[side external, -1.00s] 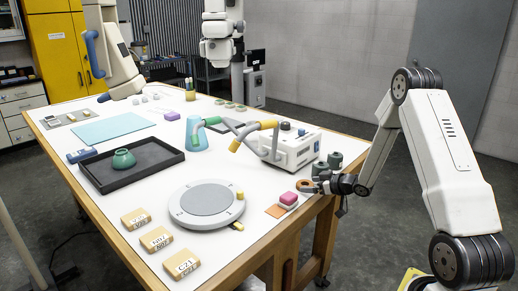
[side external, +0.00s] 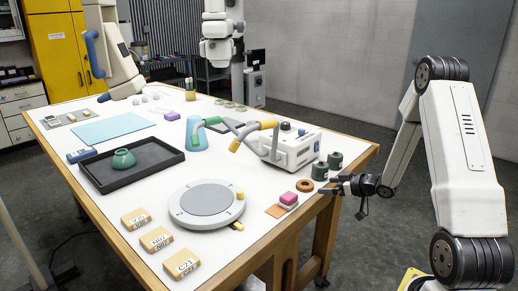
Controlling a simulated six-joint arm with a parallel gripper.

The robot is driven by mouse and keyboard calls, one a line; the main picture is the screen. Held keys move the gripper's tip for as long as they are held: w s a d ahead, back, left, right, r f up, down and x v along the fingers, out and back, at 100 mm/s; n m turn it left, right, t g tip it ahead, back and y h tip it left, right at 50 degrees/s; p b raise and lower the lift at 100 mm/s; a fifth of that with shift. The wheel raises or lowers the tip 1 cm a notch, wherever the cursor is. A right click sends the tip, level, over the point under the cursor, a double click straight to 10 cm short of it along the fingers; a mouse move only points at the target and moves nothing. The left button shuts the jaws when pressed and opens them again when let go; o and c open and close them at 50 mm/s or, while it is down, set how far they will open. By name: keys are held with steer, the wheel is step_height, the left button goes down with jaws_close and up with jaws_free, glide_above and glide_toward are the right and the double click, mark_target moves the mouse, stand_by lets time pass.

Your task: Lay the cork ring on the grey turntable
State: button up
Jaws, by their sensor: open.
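The cork ring (side external: 304,186) is a small brown ring lying flat on the white table, near its right edge. The grey turntable (side external: 207,202) is a round disc with a lighter rim and small yellow blocks at its edge. It stands at the front middle of the table, its top bare. My gripper (side external: 325,187) is dark and open, at the table's right edge. It is just right of the cork ring, apart from it, with nothing seen between its fingers.
Dark green spools (side external: 320,171) stand behind the ring. A white machine (side external: 290,148) with a bent tube stands farther back. Labelled wooden blocks (side external: 156,239) line the front left.

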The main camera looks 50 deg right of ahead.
steer(key=shift+w, duration=0.1)
steer(key=w+a+g, duration=0.1)
steer(key=a, duration=0.1)
steer(key=a+r+g+h, duration=0.1)
steer(key=a, duration=0.1)
steer(key=w+a+g, duration=0.1)
steer(key=a, duration=0.1)
steer(key=shift+w+r+h, duration=0.3)
steer(key=a, duration=0.1)
steer(key=a+g, duration=0.1)
steer(key=a, duration=0.1)
steer(key=a+g, duration=0.1)
steer(key=a, duration=0.1)
steer(key=shift+s+a+r, duration=0.15)
steer(key=shift+s+r, duration=0.25)
steer(key=s+a+g, duration=0.3)
steer(key=s+a, duration=0.2)
steer(key=a, duration=0.3)
steer(key=s+a+r+g+y, duration=0.1)
steer(key=s+a+g, duration=0.2)
steer(key=s+a, duration=0.3)
steer(key=shift+a+r, duration=0.15)
steer(key=shift+a, duration=0.8)
